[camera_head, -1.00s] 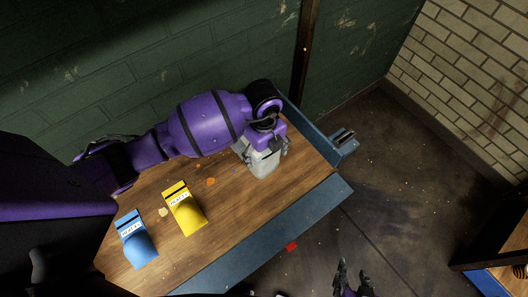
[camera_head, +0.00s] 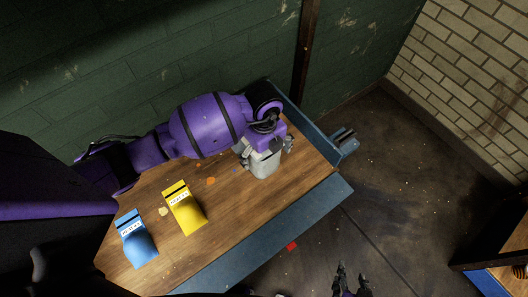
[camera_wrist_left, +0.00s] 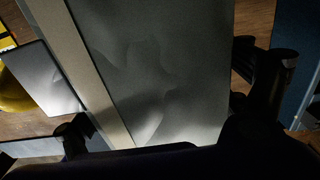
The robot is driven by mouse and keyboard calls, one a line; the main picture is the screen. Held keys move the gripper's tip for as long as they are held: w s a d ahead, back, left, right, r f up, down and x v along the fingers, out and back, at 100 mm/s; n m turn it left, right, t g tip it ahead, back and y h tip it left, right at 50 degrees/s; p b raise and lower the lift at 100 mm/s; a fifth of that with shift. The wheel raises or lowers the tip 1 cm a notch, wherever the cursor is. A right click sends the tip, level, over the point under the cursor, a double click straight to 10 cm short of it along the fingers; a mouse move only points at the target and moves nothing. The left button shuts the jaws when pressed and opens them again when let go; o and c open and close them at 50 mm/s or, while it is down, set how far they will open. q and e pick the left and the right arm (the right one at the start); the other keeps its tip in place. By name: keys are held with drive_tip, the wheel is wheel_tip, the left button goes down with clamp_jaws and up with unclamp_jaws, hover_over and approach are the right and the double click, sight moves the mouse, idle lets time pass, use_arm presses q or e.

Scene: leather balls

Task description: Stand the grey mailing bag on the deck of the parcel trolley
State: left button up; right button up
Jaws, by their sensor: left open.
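The grey mailing bag (camera_head: 265,166) stands upright on a wooden surface with a blue edge (camera_head: 228,222), near its far right corner. My left gripper (camera_head: 267,152) is open at the top of the bag, with a finger on either side of it. In the left wrist view the grey bag (camera_wrist_left: 160,70) fills the middle, and a gap shows between it and the right-hand finger. My right gripper (camera_head: 351,272) is low in the head view, over the floor, empty with its fingers apart. I cannot tell for certain which surface is the parcel trolley's deck.
A yellow mailing bag (camera_head: 185,210) and a blue one (camera_head: 137,242) are on the same wooden surface, left of the grey bag. Another blue-edged wooden surface (camera_head: 508,280) shows at the lower right. Dark floor (camera_head: 410,200) lies between. A green wall (camera_head: 180,60) stands behind.

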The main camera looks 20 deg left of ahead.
use_arm(q)
wheel_tip(320, 180, up, 12)
drive_tip(key=shift+f+p, duration=0.25)
drive_tip(key=shift+p, duration=0.3)
drive_tip(key=shift+r, duration=0.25)
